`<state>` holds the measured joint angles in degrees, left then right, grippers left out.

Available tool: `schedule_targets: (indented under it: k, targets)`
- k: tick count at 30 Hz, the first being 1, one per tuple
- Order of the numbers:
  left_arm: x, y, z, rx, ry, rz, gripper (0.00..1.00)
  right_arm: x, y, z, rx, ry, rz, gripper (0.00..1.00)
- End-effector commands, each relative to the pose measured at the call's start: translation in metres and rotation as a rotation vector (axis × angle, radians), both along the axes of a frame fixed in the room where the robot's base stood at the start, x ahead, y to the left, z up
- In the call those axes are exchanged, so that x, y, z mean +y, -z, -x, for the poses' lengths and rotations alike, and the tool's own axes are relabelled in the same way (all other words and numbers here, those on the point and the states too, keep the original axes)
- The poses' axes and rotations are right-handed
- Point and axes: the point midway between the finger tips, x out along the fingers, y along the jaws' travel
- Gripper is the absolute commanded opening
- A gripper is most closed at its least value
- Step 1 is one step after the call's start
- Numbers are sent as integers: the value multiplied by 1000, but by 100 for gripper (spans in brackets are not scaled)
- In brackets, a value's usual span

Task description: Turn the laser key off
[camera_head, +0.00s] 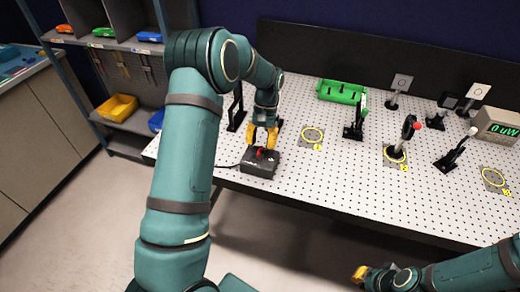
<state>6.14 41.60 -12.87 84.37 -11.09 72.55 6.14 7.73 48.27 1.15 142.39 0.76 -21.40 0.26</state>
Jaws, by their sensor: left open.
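A small black box (260,168) with a red key or knob (260,152) on top sits near the front left edge of the perforated table. A cable runs from its left side. My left gripper (262,140) points down over the box, its yellow fingers apart on either side of the red part. I cannot tell whether they touch it. A meter (499,126) at the right edge shows "0 uW" in green. My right gripper (361,274) is low in front of the table, seen end-on, its opening unclear.
The perforated table (330,195) carries several black optic mounts, a green holder (342,92) at the back, and yellow ring marks (312,134). A shelf with a yellow bin (117,107) stands at the left. The table's front middle is clear.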

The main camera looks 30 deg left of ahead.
Motion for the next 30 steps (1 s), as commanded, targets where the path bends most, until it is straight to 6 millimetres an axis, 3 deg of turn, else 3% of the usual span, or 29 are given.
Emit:
schedule_targets:
  k: [6, 13, 30]
  targets:
    - [4, -43, -18, -5, 1, -1, 38, 0, 0, 0, 0, 0, 0, 0]
    - [7, -74, -30, -1, 1, 0, 38, 0, 0, 0, 0, 0, 0, 0]
    - [8, -82, -33, 1, 1, 1, 38, 0, 0, 0, 0, 0, 0, 0]
